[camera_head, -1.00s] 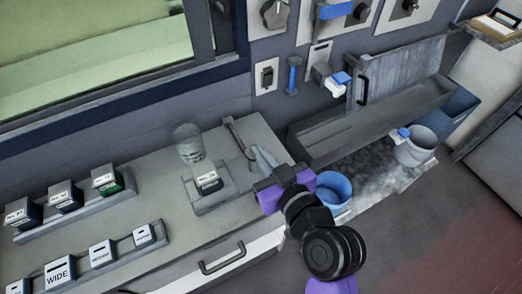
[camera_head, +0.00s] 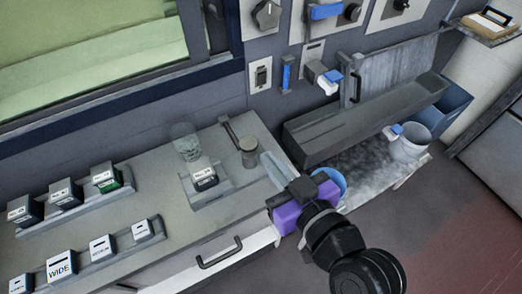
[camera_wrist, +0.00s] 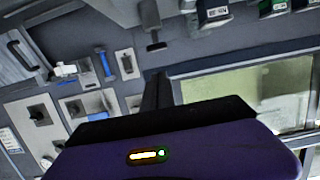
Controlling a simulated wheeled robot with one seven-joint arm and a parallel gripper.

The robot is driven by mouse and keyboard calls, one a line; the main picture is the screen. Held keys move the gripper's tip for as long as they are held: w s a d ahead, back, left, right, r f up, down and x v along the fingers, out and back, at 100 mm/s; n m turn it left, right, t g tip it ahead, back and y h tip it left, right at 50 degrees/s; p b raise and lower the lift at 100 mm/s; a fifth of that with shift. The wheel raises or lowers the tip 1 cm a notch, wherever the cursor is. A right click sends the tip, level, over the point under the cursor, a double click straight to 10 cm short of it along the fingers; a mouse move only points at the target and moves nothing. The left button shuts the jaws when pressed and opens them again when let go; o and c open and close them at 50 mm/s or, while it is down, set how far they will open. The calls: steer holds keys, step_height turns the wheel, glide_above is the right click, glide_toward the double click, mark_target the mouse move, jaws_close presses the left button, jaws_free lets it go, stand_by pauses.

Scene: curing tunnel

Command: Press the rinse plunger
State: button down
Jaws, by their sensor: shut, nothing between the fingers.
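No label marks the rinse plunger. One candidate is a short grey cylinder with a round top (camera_head: 248,152) on the counter beside a dark bar (camera_head: 229,131). Another is a blue-topped fitting (camera_head: 332,78) on the wall above the trough; I cannot tell which is the plunger. My gripper (camera_head: 270,160) has a purple body and grey fingers, which are shut and empty. In the head view it is just right of the cylinder, near the counter's right end, apart from the wall fittings. The wrist view shows its dark fingers (camera_wrist: 157,90) pointing toward the wall and window.
A grey trough (camera_head: 350,125) runs along the wall. A blue bucket (camera_head: 341,183), partly hidden by my gripper, and a white bucket (camera_head: 408,148) stand below. A clear cup (camera_head: 187,143), a labelled block (camera_head: 204,179) and racks of labelled boxes occupy the counter (camera_head: 150,180).

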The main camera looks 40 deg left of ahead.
steer(key=shift+v, duration=1.2)
stand_by(1.8)
steer(key=w+d+r+m+t, duration=0.3)
steer(key=w+d+m+t, duration=0.1)
steer(key=t, duration=0.1)
steer(key=s+d+f+m+t+h, duration=0.1)
steer(key=d+f+m+t+h, duration=0.15)
steer(key=d, duration=0.55)
steer(key=s+d+f+m+t+h, duration=0.1)
steer(key=d+m+t+h, duration=0.15)
steer(key=d, duration=0.45)
steer(key=s+d+f+m+h, duration=0.2)
steer(key=s+d+f+h, duration=0.1)
steer(key=s+d, duration=0.5)
steer(key=s+d+f+m+g+h, duration=0.1)
steer(key=s+d+f+h, duration=0.3)
steer(key=s, duration=1)
steer(key=d+m+h, duration=0.1)
steer(key=d+h, duration=0.1)
steer(key=d, duration=0.2)
steer(key=shift+d, duration=0.25)
